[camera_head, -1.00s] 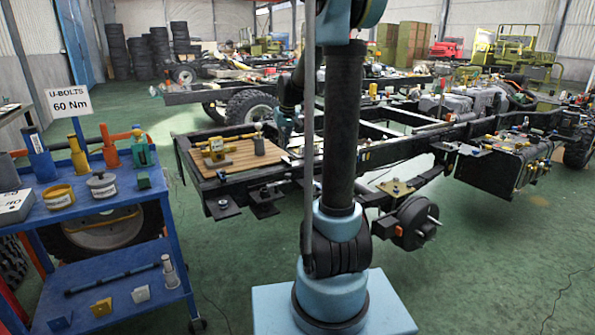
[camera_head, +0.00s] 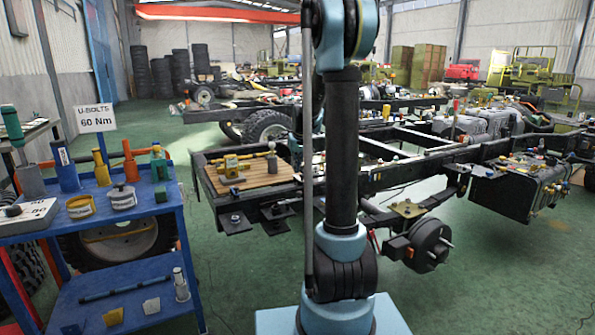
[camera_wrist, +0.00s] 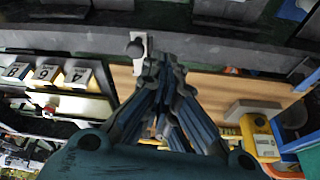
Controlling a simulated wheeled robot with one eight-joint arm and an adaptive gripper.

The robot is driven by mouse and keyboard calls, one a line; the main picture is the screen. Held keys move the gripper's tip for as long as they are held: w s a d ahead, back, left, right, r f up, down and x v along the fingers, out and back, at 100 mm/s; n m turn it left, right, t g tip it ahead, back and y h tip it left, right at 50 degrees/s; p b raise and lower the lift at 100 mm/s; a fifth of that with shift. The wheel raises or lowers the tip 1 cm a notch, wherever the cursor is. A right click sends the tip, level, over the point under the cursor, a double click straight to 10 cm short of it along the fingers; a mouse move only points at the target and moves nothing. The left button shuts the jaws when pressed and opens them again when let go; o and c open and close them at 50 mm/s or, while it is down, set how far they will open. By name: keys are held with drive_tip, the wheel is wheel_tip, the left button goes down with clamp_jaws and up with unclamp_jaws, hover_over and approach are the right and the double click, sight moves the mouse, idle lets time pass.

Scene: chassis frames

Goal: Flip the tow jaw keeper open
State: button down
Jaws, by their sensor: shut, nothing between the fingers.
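In the head view a yellow coupling-like piece (camera_head: 232,165), probably the tow jaw, sits on a wooden board (camera_head: 262,182) at the chassis end. A grey post with a round knob (camera_head: 272,162) stands at its right. In the wrist view my gripper (camera_wrist: 158,64) is shut and empty, over or beside the board (camera_wrist: 205,92). A pale bar with a dark round knob (camera_wrist: 135,48) lies just left of the fingertips. A yellow piece with a grey block (camera_wrist: 259,140) is at the lower right. I cannot make out the keeper. My arm hides most of my gripper in the head view.
A blue trolley (camera_head: 130,222) with tools, cans and a U-bolts sign (camera_head: 95,118) stands at the left. The chassis frame (camera_head: 430,160) extends right. Numbered blocks (camera_wrist: 48,74) lie left in the wrist view.

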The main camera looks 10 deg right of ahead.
drive_tip(key=x, duration=0.8)
drive_tip(key=shift+s+d+f, duration=0.1)
drive_tip(key=shift+s+d, duration=0.05)
drive_tip(key=shift+s, duration=0.85)
drive_tip(key=shift+s+d+f, duration=0.15)
drive_tip(key=shift+s+f, duration=0.05)
drive_tip(key=shift+s, duration=0.8)
drive_tip(key=shift+d, duration=0.1)
drive_tip(key=shift+s+d, duration=0.1)
drive_tip(key=shift+d, duration=0.2)
